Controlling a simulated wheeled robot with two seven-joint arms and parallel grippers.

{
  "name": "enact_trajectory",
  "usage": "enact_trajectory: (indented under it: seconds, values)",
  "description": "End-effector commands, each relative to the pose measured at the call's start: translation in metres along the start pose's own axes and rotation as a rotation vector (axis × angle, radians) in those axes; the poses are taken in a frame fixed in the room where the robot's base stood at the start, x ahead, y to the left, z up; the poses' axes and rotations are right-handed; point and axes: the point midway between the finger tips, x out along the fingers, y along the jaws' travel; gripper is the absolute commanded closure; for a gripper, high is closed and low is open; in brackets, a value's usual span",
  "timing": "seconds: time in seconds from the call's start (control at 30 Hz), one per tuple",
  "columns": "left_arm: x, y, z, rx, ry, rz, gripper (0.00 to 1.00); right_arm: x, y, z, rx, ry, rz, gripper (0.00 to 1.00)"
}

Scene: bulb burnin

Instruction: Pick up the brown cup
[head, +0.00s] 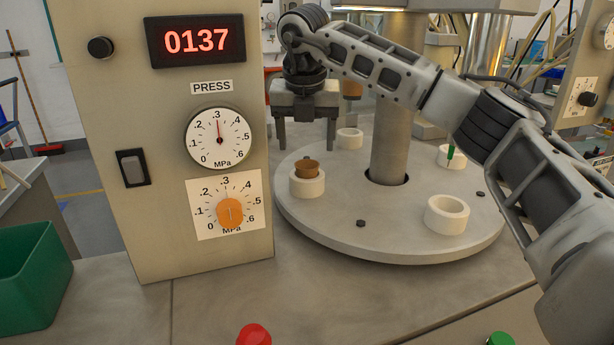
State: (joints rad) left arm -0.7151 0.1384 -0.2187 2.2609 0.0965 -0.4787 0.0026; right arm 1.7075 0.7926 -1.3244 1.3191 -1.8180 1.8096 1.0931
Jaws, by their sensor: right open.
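The brown cup (307,168) sits in a white ring holder (306,187) at the left of the round grey turntable (400,246). Its top stands above the ring; its lower part is hidden inside. My right gripper (306,135) points down with its two fingers spread apart, empty. In the picture it is just above the cup, apart from it; its exact depth relative to the cup is hard to tell. My left gripper is not in view.
The press panel (140,180) stands close at the left, with dials and a display. A grey column (388,140) rises from the turntable. Other white rings are at the front right (447,215), right (444,157) and back (350,138). A green bin (35,275) is far left.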

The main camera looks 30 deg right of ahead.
Motion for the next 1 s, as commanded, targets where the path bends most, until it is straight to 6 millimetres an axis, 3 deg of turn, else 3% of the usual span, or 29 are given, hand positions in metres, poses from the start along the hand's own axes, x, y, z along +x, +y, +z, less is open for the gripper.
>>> enact_trajectory:
  seconds: [0.3, 0.57, 0.73, 1.0]
  values:
    - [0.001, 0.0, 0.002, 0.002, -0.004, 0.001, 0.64, 0.044, -0.002, -0.001, 0.0, 0.002, -0.003, 0.31]
    - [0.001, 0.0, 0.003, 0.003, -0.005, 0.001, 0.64, 0.046, -0.001, -0.001, 0.0, 0.001, -0.001, 0.31]
    - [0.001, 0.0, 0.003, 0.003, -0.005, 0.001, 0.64, 0.046, -0.001, -0.001, 0.0, 0.001, -0.001, 0.76]
    - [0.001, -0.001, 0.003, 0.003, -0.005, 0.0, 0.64, 0.046, -0.001, -0.001, -0.001, 0.001, -0.001, 0.78]
